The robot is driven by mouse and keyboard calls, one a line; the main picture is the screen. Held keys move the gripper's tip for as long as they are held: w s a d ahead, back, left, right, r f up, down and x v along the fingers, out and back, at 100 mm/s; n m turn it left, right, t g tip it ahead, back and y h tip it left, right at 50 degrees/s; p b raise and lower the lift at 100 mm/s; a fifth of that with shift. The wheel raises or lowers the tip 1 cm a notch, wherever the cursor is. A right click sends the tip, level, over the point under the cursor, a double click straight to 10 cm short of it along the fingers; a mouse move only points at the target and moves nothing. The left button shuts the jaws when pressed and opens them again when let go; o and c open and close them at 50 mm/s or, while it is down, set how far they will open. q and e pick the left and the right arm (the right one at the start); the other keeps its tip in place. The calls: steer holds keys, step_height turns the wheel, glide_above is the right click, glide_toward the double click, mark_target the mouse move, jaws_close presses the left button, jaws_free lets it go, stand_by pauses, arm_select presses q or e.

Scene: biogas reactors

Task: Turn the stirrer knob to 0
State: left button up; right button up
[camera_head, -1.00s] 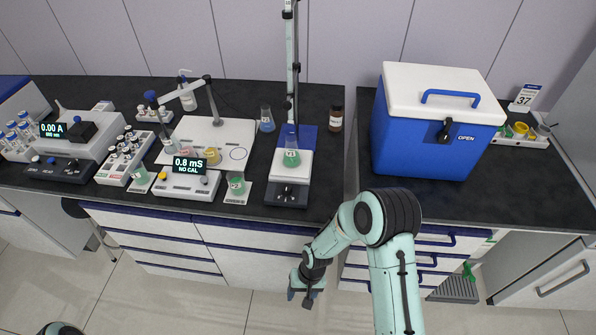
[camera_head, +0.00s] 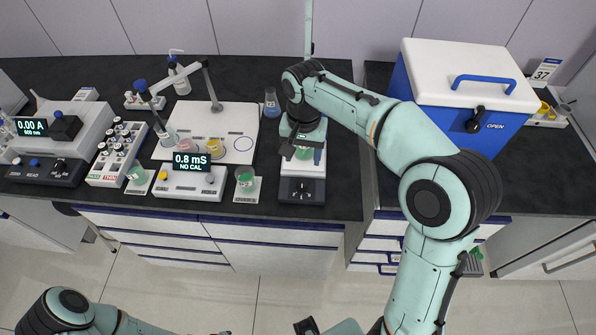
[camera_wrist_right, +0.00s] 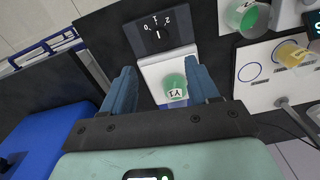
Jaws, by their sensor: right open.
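The stirrer (camera_head: 302,168) has a white plate and a dark front panel with the stirrer knob (camera_head: 303,190). In the right wrist view, the knob (camera_wrist_right: 157,36) is dark with a white line, beside small numbers including 0 and 2. I cannot tell surely which number it points to. A flask of green liquid (camera_wrist_right: 175,86) with a label stands on the white plate. My right gripper (camera_head: 303,147) is open and empty above the plate, behind the knob. In the right wrist view, its fingers (camera_wrist_right: 162,84) frame the flask, apart from the knob.
A blue cooler (camera_head: 473,130) stands to the right, close to my right arm.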

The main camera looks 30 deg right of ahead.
mark_target(302, 183)
step_height(302, 183, down, 12)
steer(key=shift+r+b, duration=0.25)
steer(key=shift+b, duration=0.45)
arm_select(q)
steer(key=shift+s+f, duration=0.3)
steer(key=shift+f, duration=0.2)
steer(key=shift+s+f, duration=0.25)
steer(key=shift+f, duration=0.2)
arm_select(e)
steer(key=c, duration=1)
